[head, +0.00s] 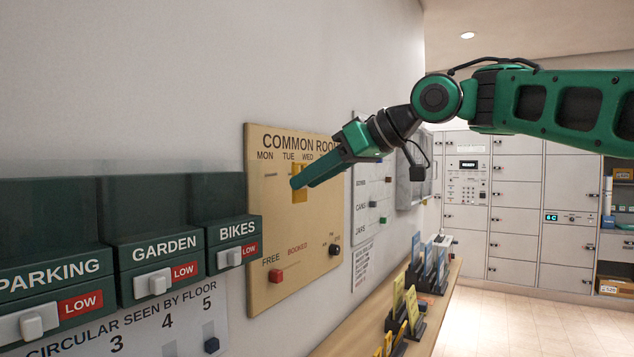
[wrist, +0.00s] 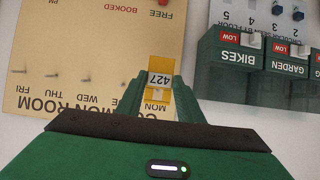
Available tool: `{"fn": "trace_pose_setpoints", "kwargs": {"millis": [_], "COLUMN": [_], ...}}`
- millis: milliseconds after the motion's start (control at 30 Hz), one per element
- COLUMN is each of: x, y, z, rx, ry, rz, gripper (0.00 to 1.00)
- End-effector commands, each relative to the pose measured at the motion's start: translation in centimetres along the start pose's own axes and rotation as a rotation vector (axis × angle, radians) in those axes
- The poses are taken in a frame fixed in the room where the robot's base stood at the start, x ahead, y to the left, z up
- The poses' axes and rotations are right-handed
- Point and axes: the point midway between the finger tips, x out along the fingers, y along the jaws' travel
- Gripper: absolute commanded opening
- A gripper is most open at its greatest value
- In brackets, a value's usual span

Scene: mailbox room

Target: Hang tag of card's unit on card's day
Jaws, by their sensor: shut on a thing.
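The cream COMMON ROOM board (head: 310,215) hangs on the wall with day labels MON, TUE and WED in the head view. The wrist view shows it upside down (wrist: 60,40), with FRI, THU, WED and MON readable. My gripper (head: 298,182) is shut on a yellow tag (head: 299,192) in front of the board, under the TUE label as the head view shows it. The card cannot be identified.
Dark green boxes labelled PARKING, GARDEN and BIKES (head: 231,235) jut from the wall at left. A red slider (head: 276,276) and a black knob (head: 335,250) sit low on the board. A wooden ledge (head: 450,290) carries yellow and blue cards in holders (head: 411,303). Lockers (head: 515,220) stand behind.

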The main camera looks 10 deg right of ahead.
Motion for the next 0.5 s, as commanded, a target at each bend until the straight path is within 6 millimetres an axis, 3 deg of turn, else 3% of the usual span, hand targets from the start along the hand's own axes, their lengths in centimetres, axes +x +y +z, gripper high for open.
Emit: {"fn": "trace_pose_setpoints", "kwargs": {"millis": [500], "x": [2.5], "y": [-0.1], "z": [-1.1], "rx": [-0.001], "ry": [0.000], "rz": [-0.001], "gripper": [0.14]}}
